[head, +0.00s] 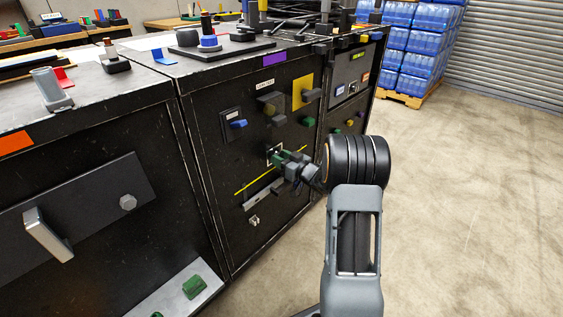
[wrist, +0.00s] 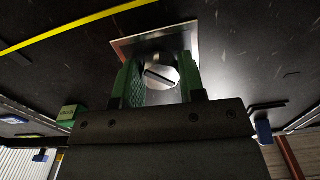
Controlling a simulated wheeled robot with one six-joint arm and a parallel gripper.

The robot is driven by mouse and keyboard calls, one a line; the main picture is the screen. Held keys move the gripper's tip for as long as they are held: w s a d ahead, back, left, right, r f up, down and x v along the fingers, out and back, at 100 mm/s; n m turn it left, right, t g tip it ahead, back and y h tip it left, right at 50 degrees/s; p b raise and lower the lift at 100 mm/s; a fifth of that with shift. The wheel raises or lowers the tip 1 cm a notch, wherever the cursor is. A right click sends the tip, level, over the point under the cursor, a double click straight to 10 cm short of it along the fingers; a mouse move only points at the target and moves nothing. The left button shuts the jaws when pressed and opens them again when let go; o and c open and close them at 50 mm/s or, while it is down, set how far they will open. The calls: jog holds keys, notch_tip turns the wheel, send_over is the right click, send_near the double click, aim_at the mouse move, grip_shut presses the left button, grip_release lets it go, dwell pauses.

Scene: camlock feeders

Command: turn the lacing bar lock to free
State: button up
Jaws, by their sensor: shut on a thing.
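The lock (wrist: 160,72) shows in the wrist view as a round silver head with a dark slot, set on a square metal plate (wrist: 187,38) on a black panel. My gripper (wrist: 161,82) has its green fingers on both sides of the round head, shut on it. In the head view my gripper (head: 278,158) reaches the front of the black cabinet (head: 225,160), and the arm hides part of the lock there. The slot runs slightly tilted in the wrist view. No label on the lock is readable.
A yellow line (wrist: 75,28) runs beside the lock plate. In the head view a blue handle (head: 238,124), a yellow plate (head: 303,90) and a green knob (head: 308,121) sit around my gripper on the panel. The floor (head: 460,200) to the right is clear.

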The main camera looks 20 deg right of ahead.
jog(key=shift+d+n+b, duration=0.15)
jog(key=shift+n+b, duration=3)
jog(key=shift+n, duration=1.65)
jog(key=o, duration=0.9)
jog(key=shift+o, duration=0.2)
jog(key=p+v, duration=0.4)
jog(key=v, duration=0.9)
jog(key=shift+s, duration=0.35)
jog(key=shift+d, duration=0.15)
